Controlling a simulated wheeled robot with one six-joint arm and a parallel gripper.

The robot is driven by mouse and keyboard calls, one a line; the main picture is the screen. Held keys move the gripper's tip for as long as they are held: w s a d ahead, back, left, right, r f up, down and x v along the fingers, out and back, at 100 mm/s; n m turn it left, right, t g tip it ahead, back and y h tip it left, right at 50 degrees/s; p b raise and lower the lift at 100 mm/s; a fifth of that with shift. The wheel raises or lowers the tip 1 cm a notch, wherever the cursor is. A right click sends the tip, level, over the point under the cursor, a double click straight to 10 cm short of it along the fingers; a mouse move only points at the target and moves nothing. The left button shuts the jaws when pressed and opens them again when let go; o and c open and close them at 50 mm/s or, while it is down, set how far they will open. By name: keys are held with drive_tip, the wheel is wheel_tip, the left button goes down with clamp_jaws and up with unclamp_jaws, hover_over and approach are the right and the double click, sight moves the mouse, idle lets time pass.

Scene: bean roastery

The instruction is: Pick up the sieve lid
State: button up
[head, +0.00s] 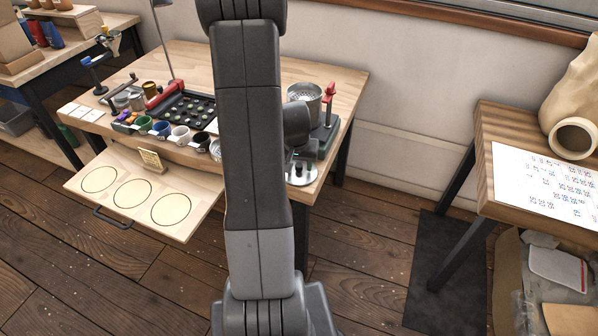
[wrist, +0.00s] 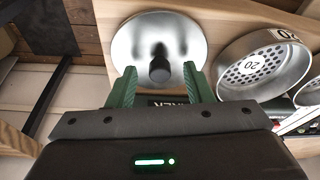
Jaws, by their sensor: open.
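The sieve lid (wrist: 180,28) is a round, shiny silver disc with a dark knob at its middle. In the head view the lid (head: 301,179) lies near the right front corner of the workbench, partly hidden behind my arm. My gripper (wrist: 160,70) has two green fingers, spread apart and empty. In the wrist view the fingertips overlap the lid's near edge, one on each side of the knob. I cannot tell how high they are above it. In the head view my arm mostly hides the fingers.
A silver perforated sieve marked 20 (wrist: 240,84) stands beside the lid. A red-handled tool (head: 329,104) stands behind it on the workbench (head: 345,82). Cups (head: 180,136) and a dark bean tray (head: 187,109) are to the left. An open drawer (head: 146,192) juts out at the front.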

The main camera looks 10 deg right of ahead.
clamp_jaws()
drive_tip(key=shift+r, duration=0.1)
